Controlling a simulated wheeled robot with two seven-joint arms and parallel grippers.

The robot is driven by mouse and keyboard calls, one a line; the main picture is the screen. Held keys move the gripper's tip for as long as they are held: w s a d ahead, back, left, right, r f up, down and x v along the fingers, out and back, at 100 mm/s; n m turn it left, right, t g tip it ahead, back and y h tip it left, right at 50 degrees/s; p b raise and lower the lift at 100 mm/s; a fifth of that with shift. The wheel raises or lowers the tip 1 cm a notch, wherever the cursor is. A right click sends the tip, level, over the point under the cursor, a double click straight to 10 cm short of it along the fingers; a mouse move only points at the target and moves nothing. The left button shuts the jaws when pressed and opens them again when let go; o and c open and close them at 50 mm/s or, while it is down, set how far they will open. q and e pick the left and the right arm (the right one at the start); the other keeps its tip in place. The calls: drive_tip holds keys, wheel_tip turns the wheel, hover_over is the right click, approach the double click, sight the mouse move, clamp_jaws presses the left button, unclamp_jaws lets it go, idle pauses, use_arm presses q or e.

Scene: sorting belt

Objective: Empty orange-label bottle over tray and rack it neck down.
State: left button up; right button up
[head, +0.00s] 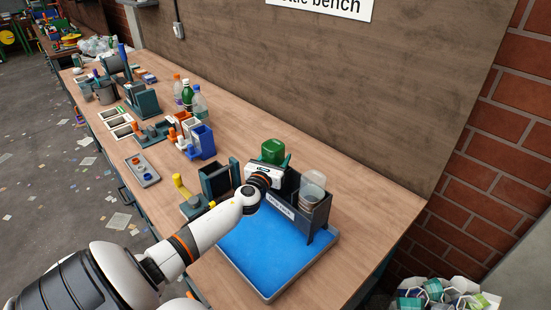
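My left arm reaches in from the lower left, and its gripper (268,164) is at the back end of a dark bottle rack (318,222). A green bottle (272,150) shows its squarish end upward just beyond the gripper. Its lower part and label are hidden, and I cannot tell whether the fingers hold it or stand around it. A clear bottle (313,186) sits in the front part of the rack, bottom up. The blue tray (268,296) lies in front of the rack, under my forearm. I see no orange label clearly. My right gripper is not in view.
Several bottles (199,103) stand farther back beside a blue bin (202,142). A dark open box (218,178) and a yellow-handled fixture (181,188) are left of the rack. A wall runs along the bench's back. A container of cartons (440,298) is at lower right.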

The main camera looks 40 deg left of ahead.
use_arm(q)
drive_tip(key=shift+f, duration=0.15)
drive_tip(key=o, duration=1.1)
drive_tip(key=shift+s+d+f, duration=0.1)
drive_tip(key=shift+f, duration=0.05)
drive_tip(key=v, duration=1.2)
drive_tip(key=shift+r+b, duration=0.35)
drive_tip(key=shift+b, duration=0.1)
drive_tip(key=shift+f, duration=0.1)
